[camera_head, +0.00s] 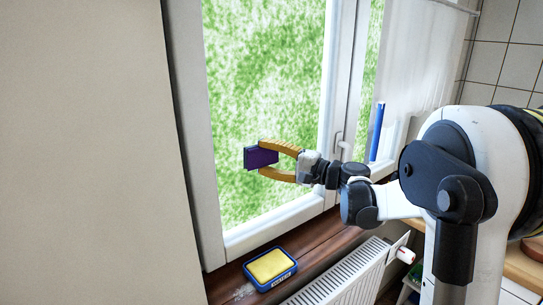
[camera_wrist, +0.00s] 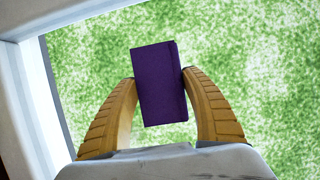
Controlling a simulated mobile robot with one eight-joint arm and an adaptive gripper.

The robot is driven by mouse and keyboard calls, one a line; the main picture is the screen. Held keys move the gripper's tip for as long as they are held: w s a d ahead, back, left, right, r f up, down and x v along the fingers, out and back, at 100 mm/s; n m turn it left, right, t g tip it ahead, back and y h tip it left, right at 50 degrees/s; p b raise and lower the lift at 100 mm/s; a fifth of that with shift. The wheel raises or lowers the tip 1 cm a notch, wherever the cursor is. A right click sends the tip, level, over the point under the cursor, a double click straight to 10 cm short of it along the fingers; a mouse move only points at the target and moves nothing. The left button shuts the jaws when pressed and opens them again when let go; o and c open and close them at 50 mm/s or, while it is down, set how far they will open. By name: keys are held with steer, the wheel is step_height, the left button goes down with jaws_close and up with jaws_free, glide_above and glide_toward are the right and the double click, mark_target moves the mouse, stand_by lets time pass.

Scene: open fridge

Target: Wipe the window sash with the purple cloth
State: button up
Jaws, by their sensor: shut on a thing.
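My gripper (camera_head: 268,158) is shut on the purple cloth (camera_head: 256,158), a stiff-looking dark purple block. In the wrist view the cloth (camera_wrist: 160,84) sits between the two yellow fingers of the gripper (camera_wrist: 158,80). The window sash (camera_head: 212,150) is a white frame around a large pane with green beyond. In the head view the cloth is in front of the pane, right of the sash's left upright. I cannot tell whether the cloth touches the glass. The wrist view shows a white frame (camera_wrist: 30,100) at the left, apart from the cloth.
A blue tray with a yellow sponge (camera_head: 270,265) stands on the brown sill (camera_head: 310,247) below. A window handle (camera_head: 341,146) and a blue upright object (camera_head: 377,132) are to the right. A white radiator (camera_head: 340,280) is under the sill.

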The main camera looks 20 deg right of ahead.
mark_target(252, 169)
steer(key=shift+s+a, duration=0.2)
steer(key=shift+a, duration=0.5)
steer(key=shift+s+a, duration=0.25)
steer(key=shift+a, duration=0.5)
steer(key=shift+s+a, duration=0.2)
steer(key=shift+a, duration=0.5)
steer(key=shift+f+b, duration=0.95)
steer(key=shift+f, duration=0.2)
steer(key=w+d, duration=0.3)
steer(key=d, duration=0.7)
steer(key=shift+w+d+r, duration=0.15)
steer(key=shift+w+d, duration=0.05)
steer(key=shift+d, duration=0.05)
steer(key=shift+w+d+f+b, duration=1)
steer(key=shift+w+d+f, duration=0.15)
steer(key=shift+d, duration=2.15)
steer(key=shift+s+a, duration=0.95)
steer(key=shift+a, duration=1.9)
steer(key=shift+s+a, duration=1)
steer(key=shift+a, duration=1.9)
steer(key=shift+s+a, duration=0.95)
steer(key=shift+a, duration=1.9)
steer(key=shift+f+b, duration=1.05)
steer(key=shift+w+d, duration=0.2)
steer(key=shift+d, duration=0.45)
steer(key=shift+w+d, duration=0.25)
steer(key=shift+d, duration=0.4)
steer(key=shift+w+d, duration=0.2)
steer(key=shift+d, duration=0.45)
